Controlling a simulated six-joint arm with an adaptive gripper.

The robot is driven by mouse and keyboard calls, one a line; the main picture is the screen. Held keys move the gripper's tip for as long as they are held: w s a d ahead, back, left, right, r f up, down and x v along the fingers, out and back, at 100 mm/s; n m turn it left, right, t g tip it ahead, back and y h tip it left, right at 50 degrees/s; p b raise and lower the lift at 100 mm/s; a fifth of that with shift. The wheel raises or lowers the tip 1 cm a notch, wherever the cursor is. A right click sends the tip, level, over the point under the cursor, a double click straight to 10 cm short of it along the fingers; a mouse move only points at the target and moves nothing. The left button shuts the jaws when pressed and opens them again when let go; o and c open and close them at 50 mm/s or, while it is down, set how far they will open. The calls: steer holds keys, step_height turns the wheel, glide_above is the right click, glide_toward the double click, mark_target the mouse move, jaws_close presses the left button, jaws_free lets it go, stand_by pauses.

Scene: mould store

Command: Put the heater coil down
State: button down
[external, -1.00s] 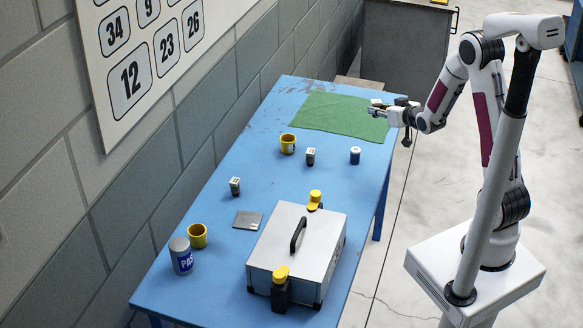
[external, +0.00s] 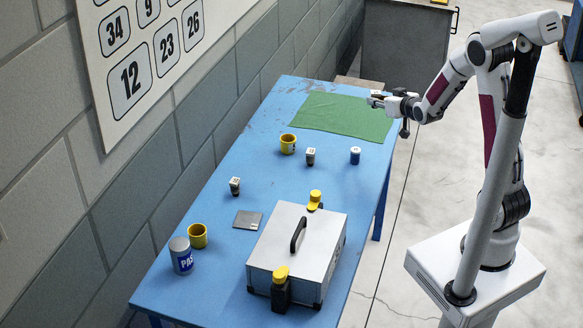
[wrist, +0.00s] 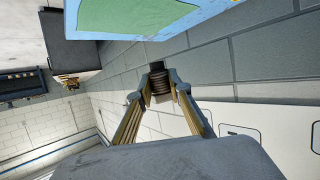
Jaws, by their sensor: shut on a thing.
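My gripper (external: 375,101) is above the right edge of the green cloth (external: 335,114) at the far end of the blue table, seen in the external view. In the wrist view my gripper (wrist: 160,84) is shut on the heater coil (wrist: 160,86), a small brown ribbed piece between the fingertips. Part of the coil is hidden by the fingers. In the external view the coil is too small to make out clearly. The gripper appears raised off the cloth; its exact height cannot be told.
The blue table (external: 215,190) also bears a yellow cup (external: 288,144), a small dark block (external: 310,157), a blue can (external: 355,155), a second yellow cup (external: 197,236), a grey can (external: 181,256) and a silver case (external: 297,250). The cloth looks bare.

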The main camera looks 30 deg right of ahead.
steer(key=w+a+f+n+g+y, duration=0.1)
steer(key=w+a+f+n+y, duration=0.3)
steer(key=a, duration=0.5)
steer(key=w+a+f+n+g+y, duration=0.1)
steer(key=w+a+f+n+y, duration=0.3)
steer(key=a, duration=0.6)
steer(key=a+n+g+y, duration=0.5)
steer(key=a+n+g, duration=0.1)
steer(key=a, duration=1.4)
steer(key=shift+w+a+f+n+g, duration=0.2)
steer(key=shift+w+n+g, duration=0.1)
steer(key=shift+g, duration=0.5)
